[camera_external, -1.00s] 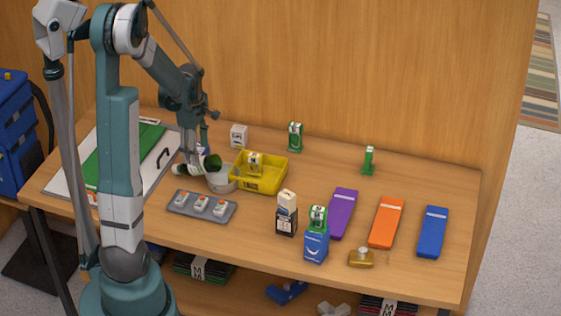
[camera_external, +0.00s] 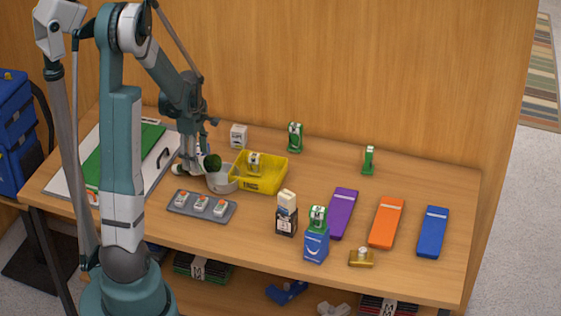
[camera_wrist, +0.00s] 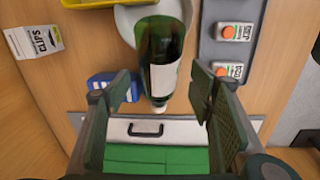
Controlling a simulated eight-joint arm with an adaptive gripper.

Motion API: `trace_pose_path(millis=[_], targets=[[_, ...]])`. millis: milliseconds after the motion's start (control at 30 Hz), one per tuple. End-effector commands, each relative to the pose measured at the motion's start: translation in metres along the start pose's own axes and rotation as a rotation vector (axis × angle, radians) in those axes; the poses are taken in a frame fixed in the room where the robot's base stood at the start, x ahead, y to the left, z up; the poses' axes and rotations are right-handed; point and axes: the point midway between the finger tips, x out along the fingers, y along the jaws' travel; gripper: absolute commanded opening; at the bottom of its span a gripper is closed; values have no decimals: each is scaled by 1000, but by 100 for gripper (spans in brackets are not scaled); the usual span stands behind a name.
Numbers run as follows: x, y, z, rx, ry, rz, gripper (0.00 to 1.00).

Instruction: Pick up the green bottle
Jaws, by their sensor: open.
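The green bottle (camera_wrist: 165,62) has a white label and a white cap. It lies on its side, its rounded dark green end (camera_external: 211,163) over or against the white bowl (camera_external: 222,183). In the wrist view its cap end points down the picture, towards the green board. My gripper (camera_wrist: 161,86) is open, its two fingers on either side of the bottle's label and cap end, with gaps showing on both sides. In the external view my gripper (camera_external: 190,160) is low over the bottle and hides its middle part.
The yellow tray (camera_external: 262,184) stands right of the bowl. A grey tray (camera_external: 180,204) with several small boxes is in front. A white CLIPS box (camera_wrist: 35,40) and a blue object (camera_wrist: 113,88) lie left in the wrist view. A drawing board (camera_external: 160,178) is left.

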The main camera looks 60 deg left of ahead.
Motion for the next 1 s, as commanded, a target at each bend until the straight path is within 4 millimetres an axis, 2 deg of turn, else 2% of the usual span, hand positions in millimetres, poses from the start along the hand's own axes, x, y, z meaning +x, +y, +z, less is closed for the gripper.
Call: trace_pose_path(millis=[433,1000], targets=[[5,1,0,0,0,0,53],[50,2,0,0,0,0,53]])
